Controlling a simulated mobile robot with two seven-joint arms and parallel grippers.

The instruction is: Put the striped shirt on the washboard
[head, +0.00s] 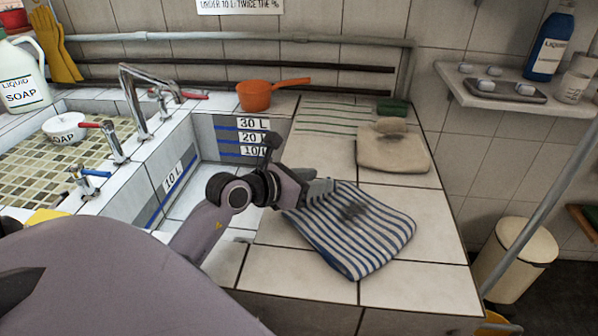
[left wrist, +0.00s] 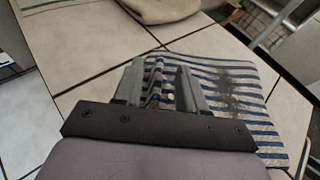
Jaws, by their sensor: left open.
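The striped shirt (head: 375,228), blue and white and folded flat with a dark grey stain, lies on the tiled counter right of the basin. It also shows in the left wrist view (left wrist: 250,82). My left gripper (head: 322,187) is open at the shirt's upper left edge. In the left wrist view its fingers (left wrist: 160,88) have a raised fold of the shirt between them; whether they touch it I cannot tell. A pale slab with green lines (head: 335,117), seemingly the washboard, lies farther back on the counter. My right gripper is not in view.
A folded beige cloth (head: 392,155) with a dark stain and a tan lump on it lies behind the shirt. A green block (head: 392,107) and an orange pot (head: 257,97) stand farther back. A basin with a faucet (head: 135,95) is at left.

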